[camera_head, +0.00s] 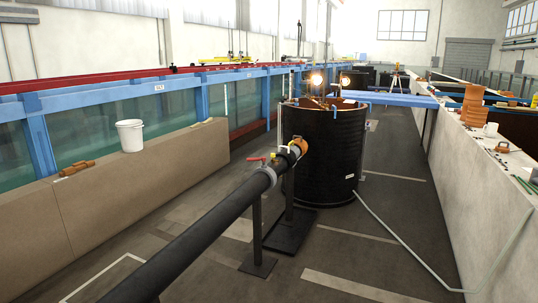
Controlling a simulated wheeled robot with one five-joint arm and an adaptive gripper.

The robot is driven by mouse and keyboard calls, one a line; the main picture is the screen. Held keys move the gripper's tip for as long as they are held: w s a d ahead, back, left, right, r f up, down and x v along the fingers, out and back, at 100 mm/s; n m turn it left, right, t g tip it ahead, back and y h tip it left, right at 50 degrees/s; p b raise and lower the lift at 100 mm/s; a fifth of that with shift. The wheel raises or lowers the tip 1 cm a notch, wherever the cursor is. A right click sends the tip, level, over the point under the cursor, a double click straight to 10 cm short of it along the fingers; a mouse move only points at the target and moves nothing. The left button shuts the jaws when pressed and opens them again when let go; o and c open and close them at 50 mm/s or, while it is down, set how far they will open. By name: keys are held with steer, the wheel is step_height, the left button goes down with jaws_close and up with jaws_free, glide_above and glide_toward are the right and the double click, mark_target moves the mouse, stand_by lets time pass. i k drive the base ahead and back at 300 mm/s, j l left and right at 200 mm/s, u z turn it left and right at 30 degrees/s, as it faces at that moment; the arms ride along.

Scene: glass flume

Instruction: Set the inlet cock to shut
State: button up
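A thick black pipe (205,225) runs from the bottom left up to a large black round tank (325,155). Near the tank end, a small red lever (256,159) sits on top of the pipe and points left. This looks like the inlet cock, but it is too small to tell whether it is open or shut. Just beyond it are a small yellow part (273,156) and an orange-brown fitting (299,147) by the tank wall. My gripper does not show in this view.
Dark stands (257,235) hold the pipe above the floor. A beige wall (150,180) with a white bucket (130,135) runs along the left. A pale ledge (465,175) borders the right, and a pale hose (405,245) crosses the floor. Floor right of the pipe is mostly clear.

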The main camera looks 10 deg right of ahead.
mark_target(263, 159)
steer(key=i+z, duration=0.1)
steer(key=i, duration=1.35)
steer(key=i+j, duration=0.3)
steer(key=i, duration=0.1)
